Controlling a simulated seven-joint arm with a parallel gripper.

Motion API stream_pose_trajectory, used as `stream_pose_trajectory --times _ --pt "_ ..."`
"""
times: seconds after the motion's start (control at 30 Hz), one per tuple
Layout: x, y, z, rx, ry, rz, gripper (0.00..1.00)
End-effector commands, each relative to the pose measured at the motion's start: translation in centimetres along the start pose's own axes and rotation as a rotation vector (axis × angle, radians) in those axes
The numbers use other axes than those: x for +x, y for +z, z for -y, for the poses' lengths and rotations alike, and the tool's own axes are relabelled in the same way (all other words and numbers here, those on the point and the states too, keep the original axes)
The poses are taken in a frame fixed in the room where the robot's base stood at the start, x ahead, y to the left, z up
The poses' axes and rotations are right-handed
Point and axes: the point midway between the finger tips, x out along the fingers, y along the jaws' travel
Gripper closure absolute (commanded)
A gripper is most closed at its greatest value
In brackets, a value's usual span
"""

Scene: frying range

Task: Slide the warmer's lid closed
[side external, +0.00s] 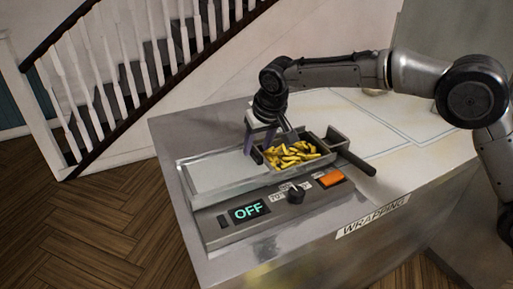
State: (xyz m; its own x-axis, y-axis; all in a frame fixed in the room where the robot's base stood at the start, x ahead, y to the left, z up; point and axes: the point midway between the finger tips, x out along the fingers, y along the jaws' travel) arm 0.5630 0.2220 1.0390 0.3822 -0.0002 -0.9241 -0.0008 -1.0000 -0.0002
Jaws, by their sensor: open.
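The warmer (222,236) is a low metal box on the counter, its front display reading OFF. Its flat silver lid (212,171) covers the left part. The right part is uncovered and shows a well of yellow fries (289,154). My gripper (259,148) points down at the boundary between the lid and the fries, near the lid's right end. Its purple fingers are apart. I cannot tell whether they touch the lid or its handle, as the fingers partly hide that spot.
The warmer's front has a dark knob (295,193) and an orange switch (330,178). A dark handle (356,163) sticks out right of the fries. The counter (281,235) has a WRAPPING label (373,217) on its front edge. The white surface behind right is mostly clear.

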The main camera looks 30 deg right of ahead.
Motion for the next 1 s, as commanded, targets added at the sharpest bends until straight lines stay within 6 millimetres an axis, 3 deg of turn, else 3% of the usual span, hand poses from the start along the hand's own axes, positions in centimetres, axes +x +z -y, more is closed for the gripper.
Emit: stream_pose_trajectory --times 0.2,0.47,0.5,0.8,1.0 --pt "1.6 0.0 0.0 0.000 0.001 0.000 0.47" --pt "1.7 0.0 0.0 0.000 0.000 0.000 0.47" --pt "1.7 0.0 0.0 0.000 0.000 0.000 0.49" --pt "1.6 0.0 0.0 0.000 0.000 -0.001 1.00" --pt "1.6 0.0 0.0 0.000 0.000 -0.001 1.00"
